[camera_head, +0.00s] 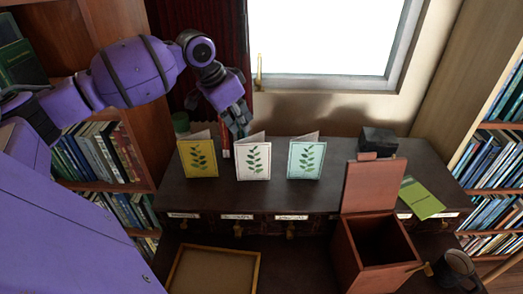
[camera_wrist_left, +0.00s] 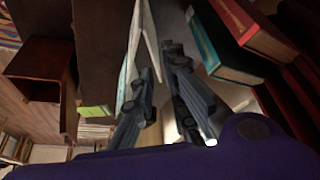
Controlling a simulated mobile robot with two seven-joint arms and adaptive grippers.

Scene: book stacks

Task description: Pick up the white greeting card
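The white greeting card (camera_head: 254,159) with a green leaf print stands folded and upright on the dark desk (camera_head: 330,190). It is between a yellow card (camera_head: 198,158) and a pale blue card (camera_head: 306,159). My left gripper (camera_head: 238,131) is just behind and above its top left edge, fingers pointing down. In the left wrist view the gripper (camera_wrist_left: 160,65) is open, with a pale folded card (camera_wrist_left: 152,35) at its fingertips. I cannot tell if the fingers touch it or straddle a panel. My right gripper is not in view.
A red-brown box (camera_head: 350,250) with its lid up, a green booklet (camera_head: 420,198) and a mug (camera_head: 456,266) are at the right. A shallow tray (camera_head: 257,270) is in front. A red book (camera_wrist_left: 245,25) and teal book (camera_wrist_left: 207,45) are close to the gripper.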

